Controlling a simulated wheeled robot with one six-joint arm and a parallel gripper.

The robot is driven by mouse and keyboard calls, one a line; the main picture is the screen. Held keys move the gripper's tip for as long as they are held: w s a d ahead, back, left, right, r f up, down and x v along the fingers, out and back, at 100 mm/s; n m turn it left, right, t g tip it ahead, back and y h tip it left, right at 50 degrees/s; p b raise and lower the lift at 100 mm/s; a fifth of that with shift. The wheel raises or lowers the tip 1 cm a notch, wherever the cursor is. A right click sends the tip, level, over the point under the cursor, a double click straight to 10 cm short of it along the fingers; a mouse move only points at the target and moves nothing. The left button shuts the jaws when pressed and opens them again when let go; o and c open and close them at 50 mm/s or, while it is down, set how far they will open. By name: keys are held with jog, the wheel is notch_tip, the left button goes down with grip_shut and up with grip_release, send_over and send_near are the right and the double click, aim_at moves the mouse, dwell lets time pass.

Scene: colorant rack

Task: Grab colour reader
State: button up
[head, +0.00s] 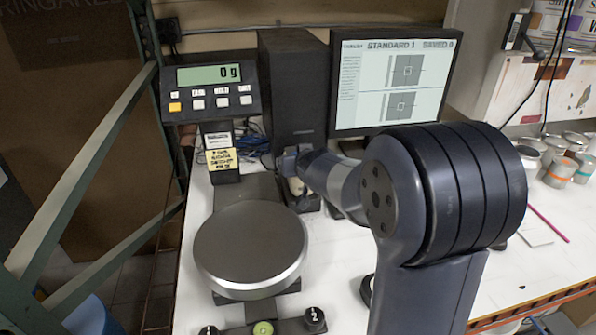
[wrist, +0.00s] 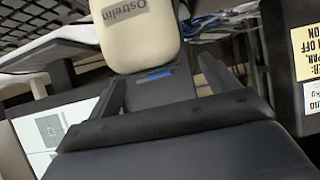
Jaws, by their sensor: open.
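The colour reader (wrist: 138,32) has a cream, rounded end with dark lettering, seen close up in the wrist view. Its dark body with a small blue patch runs down between my fingers. In the head view a small cream part of it (head: 297,187) shows below my gripper (head: 289,163), in front of the black tower. In the wrist view my gripper (wrist: 163,88) is open, with one finger on each side of the reader. I cannot tell whether either finger touches it. My wrist hides most of the reader in the head view.
A scale with a round dark plate (head: 250,245) and a display reading 0 g (head: 210,85) stands left of my arm. A monitor (head: 393,82) is behind my arm. Several small cans (head: 560,170) stand at the right. White table top shows between scale and arm.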

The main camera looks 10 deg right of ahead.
jog(key=x, duration=0.3)
jog(key=shift+w+d, duration=0.1)
jog(key=shift+w, duration=0.05)
jog(key=shift+c, duration=0.3)
jog(key=c, duration=1.4)
jog(key=shift+c, duration=0.4)
jog(key=shift+r, duration=0.2)
